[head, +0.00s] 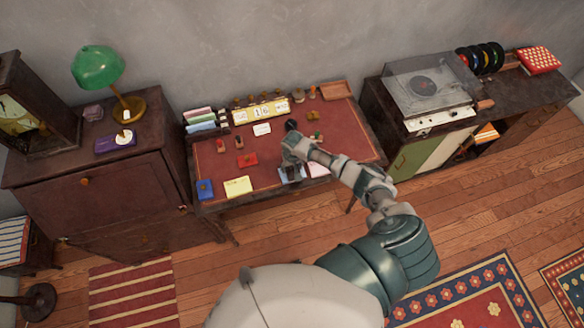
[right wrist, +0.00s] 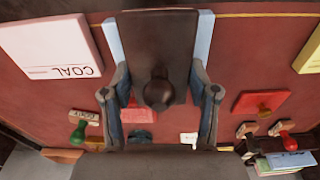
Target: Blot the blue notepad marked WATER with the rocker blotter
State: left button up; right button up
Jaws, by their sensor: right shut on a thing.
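The rocker blotter (right wrist: 150,40) is a dark brown block with a round knob, held between the fingers of my right gripper (right wrist: 160,95). In the head view my right gripper (head: 291,170) is low over the front of the red-topped desk. A light blue notepad (right wrist: 203,35) lies directly under the blotter, its edges showing on both sides; it also shows in the head view (head: 285,178). Its marking is hidden by the blotter. I cannot tell whether the blotter touches the pad. My left gripper is out of view.
A pink pad marked COAL (right wrist: 55,45) and a yellow pad (head: 238,186) flank the light blue one. A darker blue item (head: 205,188) lies at the desk's front left corner. Red pad (head: 247,160), small stamps and a calendar (head: 262,111) stand farther back.

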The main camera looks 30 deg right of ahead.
dwell(0.3)
jog(key=shift+w+f+g+b, duration=0.15)
jog(key=shift+w+g+b, duration=0.15)
jog(key=shift+g+b, duration=0.5)
jog(key=shift+w+d+g+y+b, duration=0.1)
jog(key=shift+g+y+b, duration=0.25)
jog(key=shift+b, duration=0.2)
jog(key=shift+s+t+p, duration=0.25)
jog(key=shift+t+p, duration=0.3)
jog(key=shift+p, duration=0.9)
jog(key=shift+s+t+h+p, duration=0.2)
jog(key=shift+t+h+p, duration=0.35)
jog(key=shift+p, duration=0.5)
